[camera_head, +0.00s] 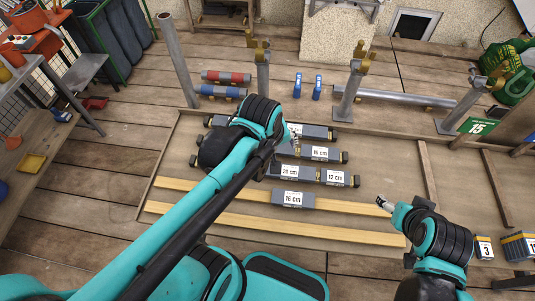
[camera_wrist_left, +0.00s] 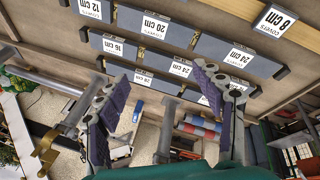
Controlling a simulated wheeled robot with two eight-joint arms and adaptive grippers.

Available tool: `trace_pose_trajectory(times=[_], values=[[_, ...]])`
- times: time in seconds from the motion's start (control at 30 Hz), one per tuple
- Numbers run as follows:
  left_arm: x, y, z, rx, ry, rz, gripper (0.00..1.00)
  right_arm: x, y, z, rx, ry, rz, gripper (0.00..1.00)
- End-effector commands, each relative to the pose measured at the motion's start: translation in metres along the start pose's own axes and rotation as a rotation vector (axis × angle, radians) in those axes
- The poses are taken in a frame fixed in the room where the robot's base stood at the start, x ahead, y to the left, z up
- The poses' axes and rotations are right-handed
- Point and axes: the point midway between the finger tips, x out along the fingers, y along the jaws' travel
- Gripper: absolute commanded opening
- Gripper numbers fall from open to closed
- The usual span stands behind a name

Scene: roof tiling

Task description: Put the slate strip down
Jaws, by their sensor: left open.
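Several grey slate strips with white length labels lie in rows on the wooden roof panel. In the head view my left arm hides most of that gripper and parts of some strips. My right gripper (camera_head: 384,203) is right of the strips; its jaws are too small to read.
Two yellow battens (camera_head: 235,221) cross the near panel. Upright metal posts (camera_head: 178,60) and a pipe (camera_head: 405,98) stand or lie behind it. Red and blue rolls (camera_head: 226,77) lie at the back left. Small boxes (camera_head: 484,247) sit at the right. The panel between the battens is bare.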

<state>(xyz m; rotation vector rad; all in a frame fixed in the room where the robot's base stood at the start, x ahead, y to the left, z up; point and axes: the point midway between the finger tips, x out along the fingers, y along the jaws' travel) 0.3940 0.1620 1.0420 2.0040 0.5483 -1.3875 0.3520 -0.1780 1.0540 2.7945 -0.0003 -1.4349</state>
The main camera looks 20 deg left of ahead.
Motion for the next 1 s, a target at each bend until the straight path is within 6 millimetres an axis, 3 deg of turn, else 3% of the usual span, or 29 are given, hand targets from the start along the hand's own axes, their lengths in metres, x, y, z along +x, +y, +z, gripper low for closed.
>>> trace_pose_trajectory(times=[0.1,0.2,0.33,1.0], values=[[-0.015,-0.019,0.008,0.329,0.096,0.061,0.67,0.000,0.000,0.000,0.000,0.000,0.000,0.67],[-0.022,-0.028,0.011,0.548,0.170,0.082,0.67,0.000,0.000,0.000,0.000,0.000,0.000,0.67],[-0.025,-0.035,0.013,0.717,0.231,0.086,0.67,0.000,0.000,0.000,0.000,0.000,0.000,0.67],[-0.016,-0.039,0.017,0.775,0.250,0.084,0.67,0.009,0.000,0.007,0.000,0.000,0.000,0.67]])
